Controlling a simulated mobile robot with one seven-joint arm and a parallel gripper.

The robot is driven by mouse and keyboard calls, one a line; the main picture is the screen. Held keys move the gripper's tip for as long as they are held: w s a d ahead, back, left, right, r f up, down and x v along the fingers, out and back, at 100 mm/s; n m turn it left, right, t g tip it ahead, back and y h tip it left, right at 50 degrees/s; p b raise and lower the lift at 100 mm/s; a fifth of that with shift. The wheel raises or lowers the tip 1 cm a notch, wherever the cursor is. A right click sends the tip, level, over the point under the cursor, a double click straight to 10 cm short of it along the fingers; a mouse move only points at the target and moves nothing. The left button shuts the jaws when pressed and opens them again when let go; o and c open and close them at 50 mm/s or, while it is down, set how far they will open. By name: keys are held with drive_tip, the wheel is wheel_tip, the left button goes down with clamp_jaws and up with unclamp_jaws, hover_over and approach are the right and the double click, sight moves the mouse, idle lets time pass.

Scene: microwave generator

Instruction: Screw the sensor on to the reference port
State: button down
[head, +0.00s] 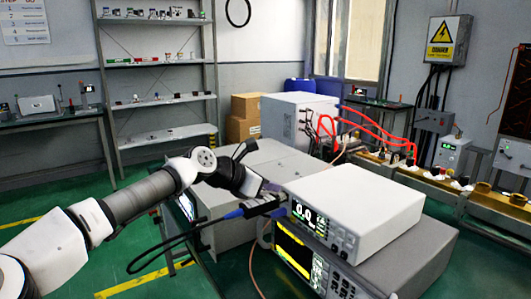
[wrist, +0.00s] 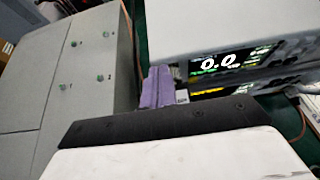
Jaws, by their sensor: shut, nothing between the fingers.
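The power meter (head: 345,205) is a white box with a lit display reading 0.0; its display also shows in the wrist view (wrist: 220,63). A dark sensor body (head: 264,205) with a blue end (head: 235,213) and a black cable sits at the left of the meter's front. Whether it is seated on the reference port cannot be told. My gripper (head: 272,188) is just above and beside the sensor, close to the meter's front. Its purple fingers (wrist: 158,75) are shut with nothing between them. The reference port is hidden.
A grey instrument (head: 410,260) with a yellow screen stands under the meter. A grey cabinet (head: 230,162) stands behind my arm; the wrist view shows its flat surface at left. A black cable (head: 160,248) hangs in a loop. Red cables (head: 375,125) run at the back right.

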drive_tip(key=shift+s+d+f+b, duration=0.1)
drive_tip(key=shift+s+f+b, duration=0.1)
drive_tip(key=shift+f+b, duration=0.15)
idle(0.4)
drive_tip(key=shift+s+d+b, duration=0.5)
drive_tip(key=shift+s+b, duration=0.3)
drive_tip(key=shift+b, duration=0.4)
drive_tip(key=shift+r, duration=0.1)
drive_tip(key=shift+r, duration=0.25)
drive_tip(key=shift+s+a+r+b, duration=0.1)
drive_tip(key=shift+s+a, duration=0.45)
drive_tip(key=shift+a, duration=0.25)
drive_tip(key=shift+s+a+f+b, duration=0.1)
drive_tip(key=shift+s+a, duration=0.5)
drive_tip(key=shift+a, duration=0.25)
drive_tip(key=shift+s+a+r+b, duration=0.1)
drive_tip(key=shift+s+a, duration=0.45)
drive_tip(key=shift+a, duration=0.25)
